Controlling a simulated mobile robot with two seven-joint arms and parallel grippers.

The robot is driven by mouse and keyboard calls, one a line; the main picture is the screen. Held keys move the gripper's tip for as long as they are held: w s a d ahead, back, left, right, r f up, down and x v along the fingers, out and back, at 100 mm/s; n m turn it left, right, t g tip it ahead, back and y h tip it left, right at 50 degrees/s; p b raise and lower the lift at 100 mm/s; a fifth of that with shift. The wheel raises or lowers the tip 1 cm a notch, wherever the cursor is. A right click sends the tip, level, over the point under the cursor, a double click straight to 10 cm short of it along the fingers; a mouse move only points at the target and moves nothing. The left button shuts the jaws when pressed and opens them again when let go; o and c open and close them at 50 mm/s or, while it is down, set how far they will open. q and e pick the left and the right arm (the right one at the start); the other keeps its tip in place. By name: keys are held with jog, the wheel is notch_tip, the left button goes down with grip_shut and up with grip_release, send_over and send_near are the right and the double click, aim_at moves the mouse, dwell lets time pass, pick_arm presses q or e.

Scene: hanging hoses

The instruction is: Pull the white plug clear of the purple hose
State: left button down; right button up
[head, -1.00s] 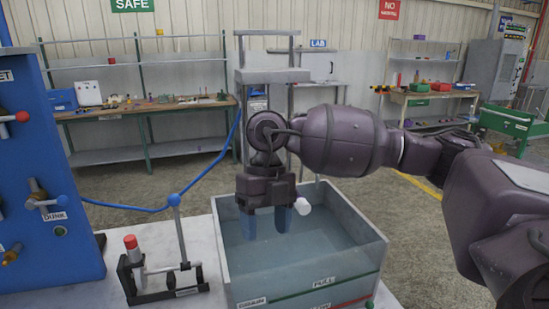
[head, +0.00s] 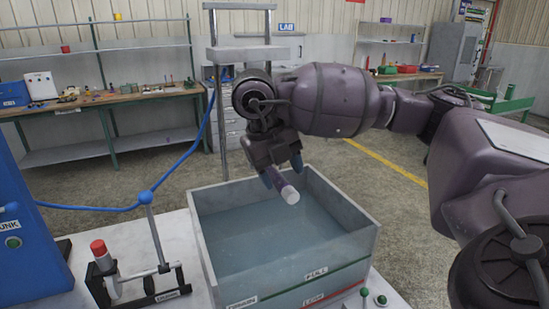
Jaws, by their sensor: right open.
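The white plug (head: 291,195) sits in the lower end of the short visible piece of purple hose (head: 279,180), above the tank. The hose end is tilted, with the plug facing down and right. The rest of the hose is hidden behind my right gripper and arm. My right gripper (head: 282,172) is open, tilted downward, with its blue fingertips either side of the hose just behind the plug. I cannot tell whether a finger touches the hose. My left gripper is not in view.
A clear-walled tank of water (head: 340,262) stands below the gripper. A lever with a blue ball (head: 146,198) and a red-capped post (head: 98,248) stand left of it. A blue hose (head: 100,208) hangs at the left from a blue panel (head: 25,235).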

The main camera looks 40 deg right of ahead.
aim_at(287, 188)
jog(key=shift+x, duration=2.35)
jog(key=c, duration=0.9)
jog(key=o, duration=0.9)
